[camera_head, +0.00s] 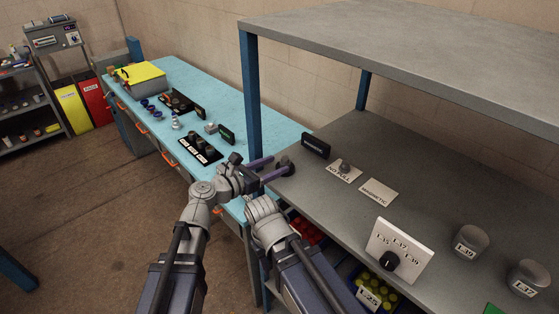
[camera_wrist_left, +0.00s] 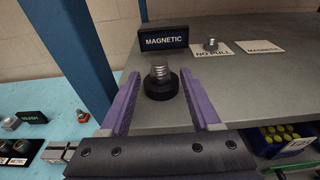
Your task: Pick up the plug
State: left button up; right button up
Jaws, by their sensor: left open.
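A plug with a bare metal thread on a round black base (camera_wrist_left: 160,86) stands upright on the grey shelf; it shows as a small dark shape in the head view (camera_head: 284,162). My left gripper (camera_head: 276,167) is open, with its purple fingers pointing at the plug. In the left wrist view the gripper (camera_wrist_left: 160,78) has one finger on each side of the plug, with gaps visible. I cannot tell how far the fingertips reach past it. My right gripper does not show.
A black MAGNETIC sign (camera_wrist_left: 164,38) stands behind the plug. A metal fitting (camera_head: 345,165) sits on the NO PULL card, beside a MAGNETIC card (camera_head: 378,191). A blue shelf post (camera_head: 250,95) rises close to my left gripper. The blue workbench (camera_head: 215,97) is to the left.

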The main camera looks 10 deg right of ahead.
pick_arm(q)
jog(key=shift+b+x, duration=0.5)
jog(key=shift+x, duration=3.45)
jog(key=shift+w+a+r, duration=0.1)
jog(key=shift+r, duration=0.05)
grip_shut()
